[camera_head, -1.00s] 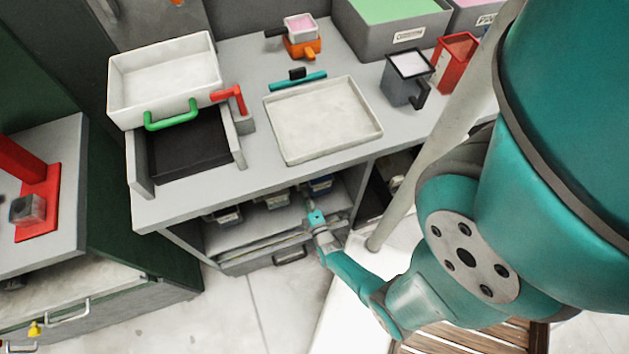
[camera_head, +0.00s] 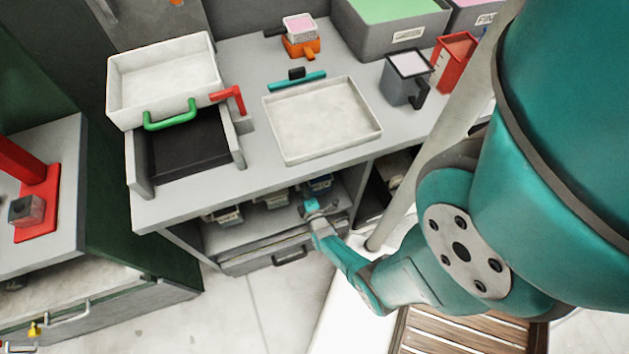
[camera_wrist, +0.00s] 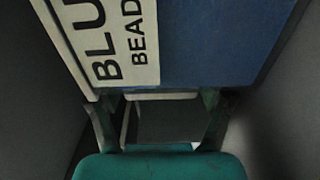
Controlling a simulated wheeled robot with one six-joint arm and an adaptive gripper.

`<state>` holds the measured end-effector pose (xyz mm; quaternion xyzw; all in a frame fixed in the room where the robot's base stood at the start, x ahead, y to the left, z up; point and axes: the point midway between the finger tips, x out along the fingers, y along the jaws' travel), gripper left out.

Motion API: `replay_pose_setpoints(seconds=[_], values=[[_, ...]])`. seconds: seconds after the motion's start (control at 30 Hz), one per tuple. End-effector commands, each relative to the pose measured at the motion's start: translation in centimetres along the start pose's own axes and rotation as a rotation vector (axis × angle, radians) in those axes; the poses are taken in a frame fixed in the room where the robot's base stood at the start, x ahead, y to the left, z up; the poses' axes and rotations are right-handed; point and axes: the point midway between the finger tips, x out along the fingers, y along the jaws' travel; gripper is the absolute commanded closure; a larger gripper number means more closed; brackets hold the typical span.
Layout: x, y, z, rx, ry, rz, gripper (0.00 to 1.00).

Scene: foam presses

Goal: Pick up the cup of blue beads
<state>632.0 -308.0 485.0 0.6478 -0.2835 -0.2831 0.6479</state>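The cup of blue beads (camera_wrist: 222,40) fills the top of the wrist view, with a white label reading "BLU" and "BEAD". In the head view it is the small blue-topped container (camera_head: 320,183) at the right end of the shelf under the counter. My gripper (camera_wrist: 160,110) has its two fingers spread apart, right at the near side of the cup. A grey piece with a pale edge (camera_wrist: 163,122) shows between the fingers; I cannot tell whether it is the cup's handle. In the head view my gripper (camera_head: 312,206) is at the shelf opening, just below the cup.
Two other containers stand on the shelf, in the middle (camera_head: 272,200) and at left (camera_head: 225,215). The counter (camera_head: 190,200) hangs over them, and a drawer (camera_head: 265,258) lies below. Dark walls flank the cup closely in the wrist view.

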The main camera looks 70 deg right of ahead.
Motion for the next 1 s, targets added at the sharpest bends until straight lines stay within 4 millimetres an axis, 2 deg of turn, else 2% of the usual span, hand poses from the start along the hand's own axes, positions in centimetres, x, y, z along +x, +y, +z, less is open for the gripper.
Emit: replay_pose_setpoints(seconds=[0.37, 0.57, 0.73, 1.0], values=[[-0.1, 0.1, 0.0, 0.000, 0.000, -0.001, 0.57], [-0.1, 1.1, 0.0, 0.000, -0.001, 0.001, 0.57], [-0.1, 2.9, 0.0, 0.000, 0.000, 0.002, 0.57], [-0.1, 6.9, 0.0, 0.000, 0.000, 0.001, 0.57]])
